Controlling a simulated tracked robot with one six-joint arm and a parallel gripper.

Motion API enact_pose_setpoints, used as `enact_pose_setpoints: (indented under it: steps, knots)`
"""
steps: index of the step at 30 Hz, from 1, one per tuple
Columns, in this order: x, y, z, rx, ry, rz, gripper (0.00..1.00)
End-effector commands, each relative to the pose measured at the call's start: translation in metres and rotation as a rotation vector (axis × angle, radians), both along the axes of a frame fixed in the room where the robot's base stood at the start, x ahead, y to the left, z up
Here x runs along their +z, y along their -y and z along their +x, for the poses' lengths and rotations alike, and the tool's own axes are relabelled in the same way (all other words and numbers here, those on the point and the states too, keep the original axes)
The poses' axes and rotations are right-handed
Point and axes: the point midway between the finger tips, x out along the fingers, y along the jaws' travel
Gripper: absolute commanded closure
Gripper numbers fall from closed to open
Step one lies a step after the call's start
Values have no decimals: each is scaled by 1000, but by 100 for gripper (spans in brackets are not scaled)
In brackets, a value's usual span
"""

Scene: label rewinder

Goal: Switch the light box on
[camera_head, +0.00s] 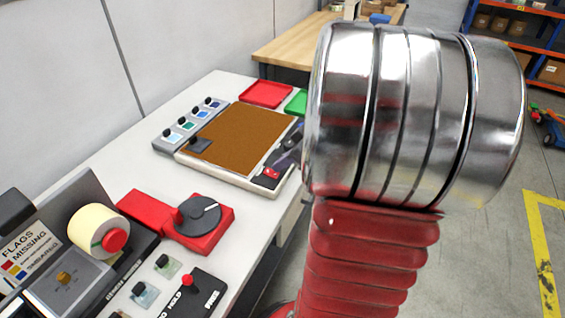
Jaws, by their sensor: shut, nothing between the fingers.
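The light box (221,184) lies on the white bench, left of my arm. It has a pale frame around a flat brown panel (240,139), which shows no glow. A small red switch (270,173) sits on the dark strip at its near right corner. My gripper (284,149) shows only as a small dark shape just beyond this switch, partly hidden by my arm. It looks shut and empty. I cannot tell whether it touches the switch or the box.
Red (266,94) and green (297,103) trays lie behind. A red unit with a dark dial (198,217) and a label roll (95,228) stand nearer.

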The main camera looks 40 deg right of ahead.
Motion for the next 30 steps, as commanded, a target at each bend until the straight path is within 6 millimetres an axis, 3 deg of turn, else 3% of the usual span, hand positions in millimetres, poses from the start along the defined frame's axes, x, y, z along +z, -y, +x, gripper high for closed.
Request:
enact_pose_setpoints:
  steps: [5,10,24,30]
  knots:
    - [13,0,0,2,2,-2,100]
    - [39,1,0,4,2,-4,100]
    - [86,22,-59,0,1,-3,100]
    - [97,26,-72,4,1,-2,100]
